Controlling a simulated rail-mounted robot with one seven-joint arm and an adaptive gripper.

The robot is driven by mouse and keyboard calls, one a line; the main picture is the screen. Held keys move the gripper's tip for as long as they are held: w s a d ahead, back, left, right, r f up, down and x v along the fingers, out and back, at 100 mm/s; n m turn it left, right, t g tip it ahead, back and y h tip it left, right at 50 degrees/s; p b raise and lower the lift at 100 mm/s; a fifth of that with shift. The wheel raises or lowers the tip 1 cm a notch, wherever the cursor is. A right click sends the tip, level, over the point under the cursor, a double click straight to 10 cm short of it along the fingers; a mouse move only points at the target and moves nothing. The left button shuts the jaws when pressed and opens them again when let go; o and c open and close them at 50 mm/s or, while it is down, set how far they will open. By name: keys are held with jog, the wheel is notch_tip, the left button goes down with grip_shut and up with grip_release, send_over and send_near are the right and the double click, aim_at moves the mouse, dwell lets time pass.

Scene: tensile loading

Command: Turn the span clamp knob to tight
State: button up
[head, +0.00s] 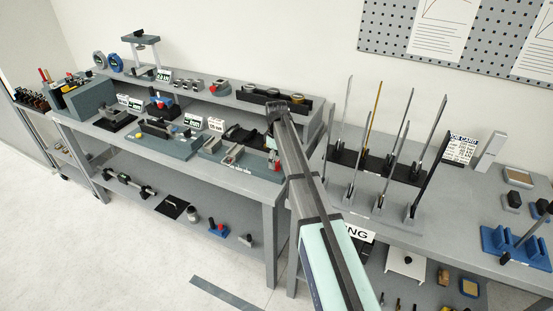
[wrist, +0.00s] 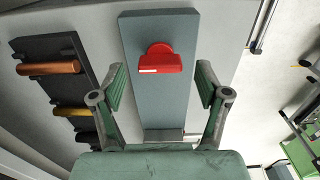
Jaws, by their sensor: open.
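A red knob (wrist: 160,60) with a white mark on its front edge sits on a long grey-teal plate (wrist: 158,108) in the wrist view; it looks like the span clamp knob. The white mark lies roughly level across the picture. My gripper (wrist: 160,72) is open, with one finger to the left of the knob and one to the right, and clear gaps on both sides. In the head view my gripper (head: 278,106) is above the right end of the left bench. A small red part (head: 273,157) shows there on the grey-teal fixture (head: 225,152).
A dark rack (wrist: 58,85) with copper and brass-coloured cylinders lies left of the plate in the wrist view. A raised shelf (head: 215,88) with small parts runs behind the bench. The right bench (head: 460,215) holds upright rods in stands.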

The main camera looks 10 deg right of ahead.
jog(key=shift+f, duration=0.45)
jog(key=c, duration=1.2)
